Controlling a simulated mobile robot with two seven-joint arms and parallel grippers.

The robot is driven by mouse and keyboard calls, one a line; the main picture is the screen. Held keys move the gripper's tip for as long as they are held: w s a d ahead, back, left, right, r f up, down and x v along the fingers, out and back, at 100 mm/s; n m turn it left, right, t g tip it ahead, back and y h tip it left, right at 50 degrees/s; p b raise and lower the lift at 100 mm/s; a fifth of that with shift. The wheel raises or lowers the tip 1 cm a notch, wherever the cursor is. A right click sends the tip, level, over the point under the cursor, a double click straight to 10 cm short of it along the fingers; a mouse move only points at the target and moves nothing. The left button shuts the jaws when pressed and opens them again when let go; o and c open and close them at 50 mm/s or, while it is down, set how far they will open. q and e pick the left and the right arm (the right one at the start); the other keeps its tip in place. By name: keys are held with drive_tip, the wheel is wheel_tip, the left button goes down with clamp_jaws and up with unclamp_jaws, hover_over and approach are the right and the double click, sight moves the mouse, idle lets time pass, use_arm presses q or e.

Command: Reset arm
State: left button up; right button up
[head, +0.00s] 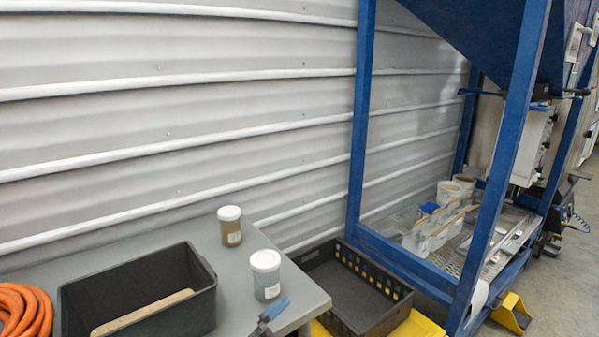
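Neither of my grippers shows clearly in the head view. A small item with a blue tip and a dark lower part (274,309) shows at the bottom edge, over the front of the grey table (225,250). It is cut off by the frame, and I cannot tell what it is. The blue hopper frame (362,120) stands at the right.
On the table are a black bin (205,300) with a wooden strip, two lidded jars (230,234) (266,284) and a coiled orange hose (28,310). A black crate (398,302) stands right of the table. Yellow parts (512,314) are low down. A corrugated wall (150,110) runs behind.

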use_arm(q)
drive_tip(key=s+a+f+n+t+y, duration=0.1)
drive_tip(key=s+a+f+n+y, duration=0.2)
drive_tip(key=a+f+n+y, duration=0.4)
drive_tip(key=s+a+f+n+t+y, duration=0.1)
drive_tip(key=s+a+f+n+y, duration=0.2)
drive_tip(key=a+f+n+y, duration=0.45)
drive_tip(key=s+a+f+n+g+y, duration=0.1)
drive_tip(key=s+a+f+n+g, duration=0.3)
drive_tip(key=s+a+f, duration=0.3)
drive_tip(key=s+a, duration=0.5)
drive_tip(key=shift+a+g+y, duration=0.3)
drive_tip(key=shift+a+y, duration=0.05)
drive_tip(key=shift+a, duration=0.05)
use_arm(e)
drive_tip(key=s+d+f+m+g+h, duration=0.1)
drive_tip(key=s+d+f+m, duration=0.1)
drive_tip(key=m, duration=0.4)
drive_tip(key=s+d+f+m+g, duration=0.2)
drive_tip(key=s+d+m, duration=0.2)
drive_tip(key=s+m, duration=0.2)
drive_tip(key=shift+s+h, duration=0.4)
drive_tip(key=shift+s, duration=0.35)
